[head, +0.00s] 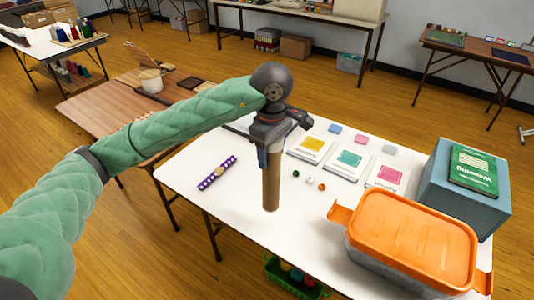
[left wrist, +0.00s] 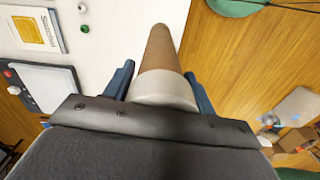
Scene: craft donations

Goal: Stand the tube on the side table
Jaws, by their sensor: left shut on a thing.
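A brown cardboard tube (head: 271,185) hangs roughly upright below my left gripper (head: 267,150) in the head view. The gripper is shut on its upper part. In the left wrist view the tube (left wrist: 161,50) runs away from the camera between the blue fingers (left wrist: 160,90), and its near end is pale. Its lower end shows over the front part of a white table (head: 235,203); I cannot tell whether it touches the top. A brown wooden table (head: 95,112) stands to the left. My right gripper is not in view.
A lidded orange box (head: 415,238) and a blue-grey box (head: 463,195) with a green book (head: 472,166) stand at the right. Cards, small beads and a purple strip (head: 217,173) lie on the white table. A white pot (head: 151,81) stands on the wooden table.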

